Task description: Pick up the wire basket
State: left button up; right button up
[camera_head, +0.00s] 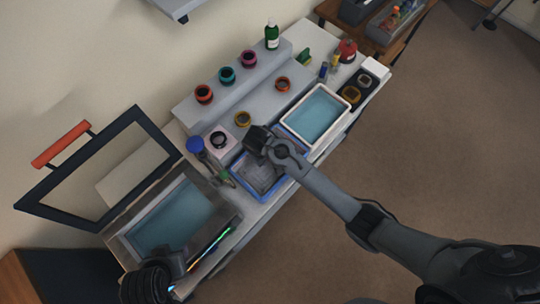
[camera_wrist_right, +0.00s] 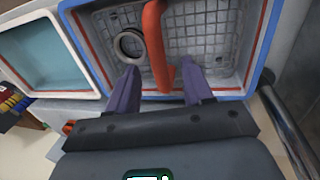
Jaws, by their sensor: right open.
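The wire basket (camera_head: 262,178) sits inside a blue-rimmed tray (camera_head: 241,187) at the middle of the bench. In the right wrist view, its grid (camera_wrist_right: 205,40) lines the tray and an orange handle (camera_wrist_right: 153,40) crosses above it. A dark ring (camera_wrist_right: 130,44) lies in the basket. My right gripper (camera_head: 262,152) is over the basket and hides part of it. Its open fingers (camera_wrist_right: 160,70) stand on either side of the handle's near end, with gaps to it. A dark part at the lower left of the head view appears to be my left gripper (camera_head: 150,281); its jaws cannot be made out.
A white-rimmed water tray (camera_head: 333,91) stands just right of the blue tray. A basin with water (camera_head: 173,218) and a raised framed lid (camera_head: 133,116) are at the left. Several coloured rings and a green bottle (camera_head: 272,35) stand on the back shelf.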

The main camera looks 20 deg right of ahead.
jog(key=shift+w+d+f, duration=0.1)
jog(key=shift+d+f, duration=0.15)
jog(key=shift+f, duration=0.9)
jog(key=shift+d+f, duration=0.3)
jog(key=shift+f, duration=0.8)
jog(key=shift+w+d+f, duration=0.1)
jog(key=shift+d+f, duration=0.15)
jog(key=shift+f, duration=0.9)
grip_shut()
